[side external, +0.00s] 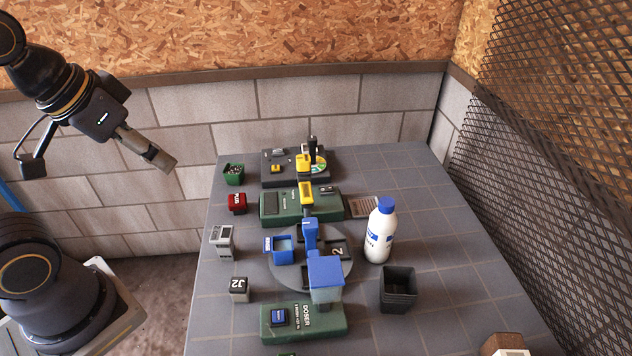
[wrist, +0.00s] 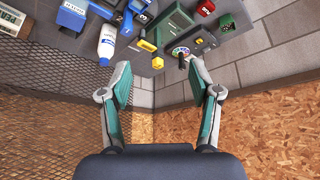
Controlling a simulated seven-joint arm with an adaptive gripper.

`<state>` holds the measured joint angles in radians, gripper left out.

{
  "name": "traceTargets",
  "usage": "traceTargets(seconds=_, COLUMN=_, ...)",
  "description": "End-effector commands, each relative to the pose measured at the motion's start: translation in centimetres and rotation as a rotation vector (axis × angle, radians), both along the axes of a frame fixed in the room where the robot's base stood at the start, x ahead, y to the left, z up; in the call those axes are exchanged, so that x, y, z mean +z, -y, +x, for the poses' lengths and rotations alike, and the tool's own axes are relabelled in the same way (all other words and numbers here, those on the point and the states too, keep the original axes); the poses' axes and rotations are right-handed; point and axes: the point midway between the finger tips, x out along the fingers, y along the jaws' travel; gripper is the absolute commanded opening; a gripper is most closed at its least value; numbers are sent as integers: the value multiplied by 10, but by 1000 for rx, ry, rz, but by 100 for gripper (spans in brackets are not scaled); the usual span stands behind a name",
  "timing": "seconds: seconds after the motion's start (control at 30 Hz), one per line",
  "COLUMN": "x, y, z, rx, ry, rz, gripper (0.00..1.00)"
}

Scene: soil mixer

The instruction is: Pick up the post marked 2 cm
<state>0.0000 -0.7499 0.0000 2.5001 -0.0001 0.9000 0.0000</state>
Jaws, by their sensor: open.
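No label reading "2 cm" is legible in either view, so I cannot tell for sure which thing is the marked post. A slim black post (side external: 313,150) stands upright on a dark base (side external: 282,180) at the back of the table, beside a yellow part and a coloured disc (side external: 320,163). A dark post also shows beside the disc in the wrist view (wrist: 181,61). A dark slot on the round turntable carries a white "2". My gripper (side external: 166,161) is up in the air left of the table, well away from these things. In the wrist view my gripper (wrist: 160,68) is open and empty.
The grey table (side external: 440,230) holds green machines (side external: 268,206), a grey turntable (side external: 345,270) with blue parts, a white bottle (side external: 380,235), a black bin (side external: 398,290) and small blocks along its left edge. Mesh fencing stands at right. The table's back right is clear.

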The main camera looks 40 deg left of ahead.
Motion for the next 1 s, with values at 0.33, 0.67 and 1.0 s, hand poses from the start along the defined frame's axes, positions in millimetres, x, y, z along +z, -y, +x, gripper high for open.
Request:
traceTargets(seconds=0.33, x=2, y=1, z=3, rx=25, ry=16, rz=-18, gripper=67)
traceTargets(seconds=0.67, x=-27, y=-19, z=89, rx=360, ry=-91, rz=-263, gripper=67)
traceTargets(seconds=1.0, x=-152, y=-61, z=125, rx=650, ry=-383, rz=-215, gripper=67)
